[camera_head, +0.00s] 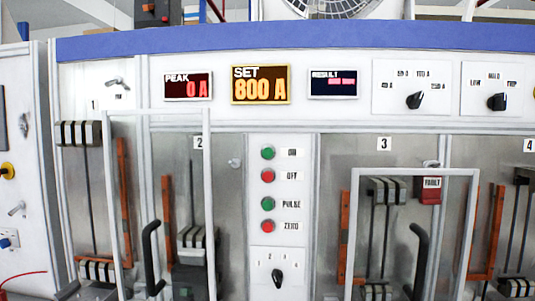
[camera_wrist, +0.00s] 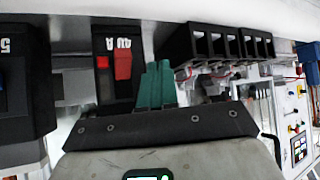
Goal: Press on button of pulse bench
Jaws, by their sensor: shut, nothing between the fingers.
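The pulse bench fills the head view. Its green ON button (camera_head: 268,153) is at the top of a white column of buttons in the middle. Below it are the red OFF button (camera_head: 267,176), the green PULSE button (camera_head: 268,204) and the red ZERO button (camera_head: 268,227). My gripper (camera_wrist: 158,68) shows only in the wrist view, where its teal fingers are shut together and empty. It is near black breaker units there, apparently not at the ON button. The ON button cannot be made out in the wrist view.
Displays above the buttons read PEAK 0 A (camera_head: 188,86), SET 800 A (camera_head: 261,86) and RESULT (camera_head: 333,84). Framed doors with black handles (camera_head: 152,258) stand either side of the column. In the wrist view, a black unit with a red switch (camera_wrist: 122,65) is beside my fingers.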

